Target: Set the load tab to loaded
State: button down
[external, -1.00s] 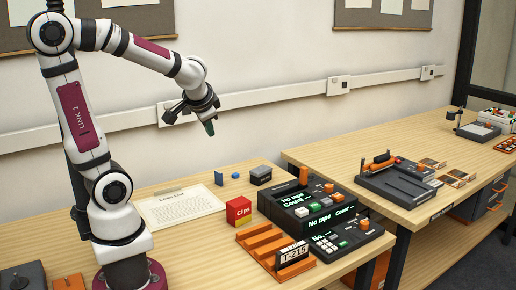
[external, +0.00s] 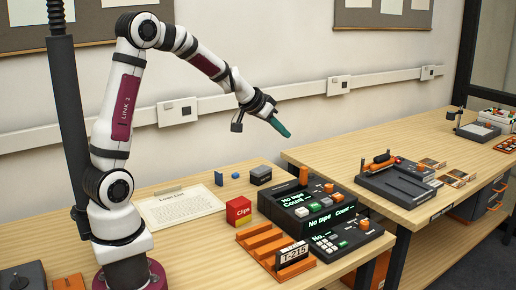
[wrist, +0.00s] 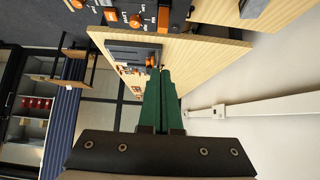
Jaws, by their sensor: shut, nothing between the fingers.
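A dark console (external: 285,205) with orange parts and lit displays reading "No tape" and "Count" stands at the right end of the near table. An upright orange piece (external: 303,175) and an orange knob (external: 328,188) sit on its top. I cannot tell which orange part is the load tab, and its setting is not readable. The console also shows at the top edge of the wrist view (wrist: 125,8), cut off by the frame. My gripper (external: 287,133), with green fingers, is shut and empty in the air above and behind the console, touching nothing.
An orange rack (external: 252,239) holding a T-215 cartridge (external: 293,255) stands in front of the console. A red Clips box (external: 238,211), a small grey box (external: 261,175) and a paper sheet (external: 182,205) lie left. A second table (external: 450,160) carries a dark tray device (external: 395,183).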

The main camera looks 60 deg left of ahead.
send_over(302, 174)
jog(key=s, duration=0.1)
notch_tip(302, 174, down, 7)
jog(key=shift+s+f, duration=0.15)
jog(key=shift+f, duration=1.8)
jog(key=shift+f, duration=1.85)
jog(key=w+r+v, duration=0.2)
jog(key=v, duration=1.1)
